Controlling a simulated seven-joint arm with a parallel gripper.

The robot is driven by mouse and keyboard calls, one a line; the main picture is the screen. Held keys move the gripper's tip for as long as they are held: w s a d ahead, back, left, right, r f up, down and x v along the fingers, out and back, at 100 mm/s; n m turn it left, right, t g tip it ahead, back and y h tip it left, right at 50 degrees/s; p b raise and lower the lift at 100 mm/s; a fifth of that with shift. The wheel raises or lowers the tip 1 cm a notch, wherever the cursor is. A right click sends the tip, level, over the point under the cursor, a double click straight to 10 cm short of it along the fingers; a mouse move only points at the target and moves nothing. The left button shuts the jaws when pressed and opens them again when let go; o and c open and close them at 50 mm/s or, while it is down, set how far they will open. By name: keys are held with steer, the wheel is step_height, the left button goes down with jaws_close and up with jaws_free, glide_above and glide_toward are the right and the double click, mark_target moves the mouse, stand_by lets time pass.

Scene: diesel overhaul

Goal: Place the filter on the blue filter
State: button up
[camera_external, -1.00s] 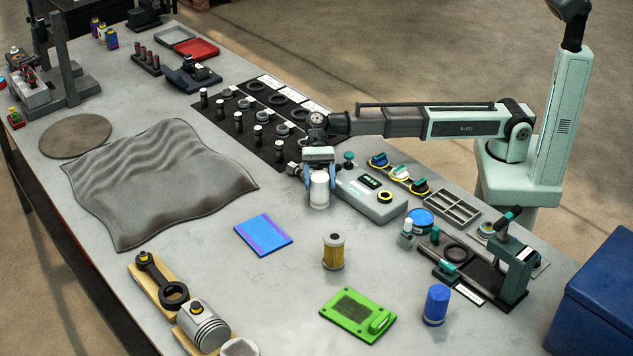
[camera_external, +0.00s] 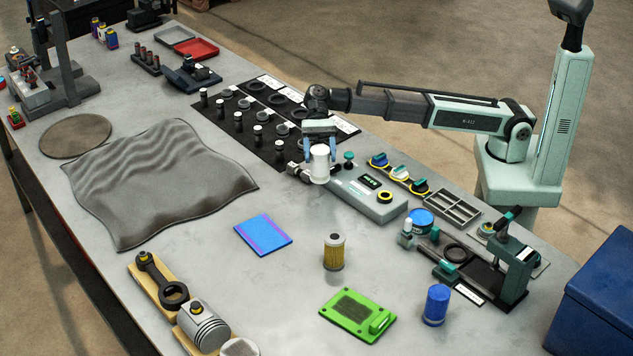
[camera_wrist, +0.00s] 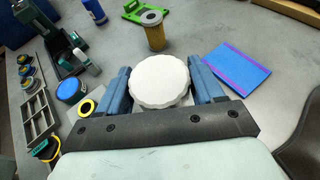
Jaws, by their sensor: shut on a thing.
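My gripper (camera_external: 320,155) is shut on a white cylindrical filter (camera_external: 320,165) and holds it upright, raised near the left end of the grey-green meter box. In the wrist view the filter's round scalloped white end (camera_wrist: 159,82) sits between the two blue fingers. The blue filter (camera_external: 436,305) stands upright on the table at the front right, with nothing on top. It also shows at the top of the wrist view (camera_wrist: 94,11). A yellow filter with a dark top (camera_external: 334,252) stands between them, apart from both.
A green plate (camera_external: 358,314) lies flat just left of the blue filter. A blue booklet (camera_external: 263,235) lies further left. The meter box (camera_external: 372,198), a divided tray (camera_external: 453,213) and a green press (camera_external: 515,262) line the right side. Bare table lies around the yellow filter.

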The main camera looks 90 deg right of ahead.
steer(key=s+a+r+n+g+h, duration=0.1)
steer(key=s+a+r+n+g, duration=0.2)
steer(key=s+a, duration=0.95)
steer(key=s+a+r+n+g+h, duration=0.2)
steer(key=s+a+r, duration=0.1)
steer(key=s+a, duration=0.95)
steer(key=s+a+r+n+g+h, duration=0.1)
steer(key=s+a+r+n+g, duration=0.2)
steer(key=s+a, duration=0.9)
steer(key=w+a+r+m+t+y, duration=0.1)
steer(key=w+a+m+t+y, duration=0.2)
steer(key=a, duration=0.4)
steer(key=shift+g+h, duration=0.4)
steer(key=shift+h, duration=0.2)
steer(key=shift+w+d+f, duration=0.1)
steer(key=shift+w+f, duration=0.15)
steer(key=shift+f, duration=1.3)
steer(key=shift+w+a+f, duration=0.1)
steer(key=shift+w+f, duration=0.1)
steer(key=shift+f, duration=1.3)
steer(key=shift+w+d+f, duration=0.1)
steer(key=shift+w+f, duration=0.15)
steer(key=shift+f, duration=1.3)
steer(key=shift+f, duration=0.1)
steer(key=o, duration=1.3)
steer(key=shift+c, duration=0.2)
